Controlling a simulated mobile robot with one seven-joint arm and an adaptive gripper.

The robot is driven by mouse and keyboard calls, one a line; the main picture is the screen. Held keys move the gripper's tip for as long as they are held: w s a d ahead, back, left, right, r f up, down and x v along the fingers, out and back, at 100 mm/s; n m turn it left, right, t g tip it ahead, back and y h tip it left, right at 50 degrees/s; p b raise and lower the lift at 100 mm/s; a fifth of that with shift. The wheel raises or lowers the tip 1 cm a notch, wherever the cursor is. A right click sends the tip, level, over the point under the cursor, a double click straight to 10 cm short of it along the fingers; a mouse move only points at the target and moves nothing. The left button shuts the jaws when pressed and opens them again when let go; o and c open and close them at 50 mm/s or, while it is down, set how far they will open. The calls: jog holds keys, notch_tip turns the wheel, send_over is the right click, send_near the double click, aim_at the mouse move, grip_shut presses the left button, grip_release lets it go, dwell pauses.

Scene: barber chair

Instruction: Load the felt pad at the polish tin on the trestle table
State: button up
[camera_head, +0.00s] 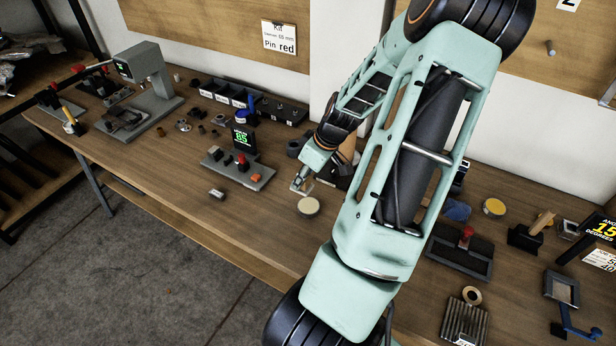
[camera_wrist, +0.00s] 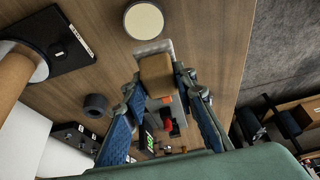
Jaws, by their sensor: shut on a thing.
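My gripper (camera_wrist: 158,80) is shut on a brown block with a pale grey layer at its end, which I take to be the felt pad (camera_wrist: 156,72). In the head view my gripper (camera_head: 301,183) is low over the trestle table (camera_head: 262,222). A round tin with a pale cream top, apparently the polish tin (camera_head: 308,206), stands just in front of it. In the wrist view the tin (camera_wrist: 143,20) lies just beyond the pad's pale end, with a small gap in the picture. Height above the table is hard to tell. The pad is barely visible in the head view.
A grey fixture with a green display (camera_head: 240,165) stands left of my gripper. A yellow-topped round tin (camera_head: 494,207) and a tray with a red knob (camera_head: 463,248) are at the right. The table's front left is mostly clear, except for a small grey cylinder (camera_head: 217,194).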

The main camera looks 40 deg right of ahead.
jog(key=shift+s+d+f, duration=0.55)
jog(key=shift+s+d, duration=0.05)
jog(key=shift+d, duration=0.05)
jog(key=shift+f, duration=0.2)
jog(key=shift+f+b, duration=2.5)
jog(key=shift+f, duration=0.3)
jog(key=shift+f+b, duration=0.3)
jog(key=shift+f, duration=0.2)
notch_tip(320, 180, up, 7)
jog(key=p, duration=0.6)
jog(key=shift+r, duration=0.1)
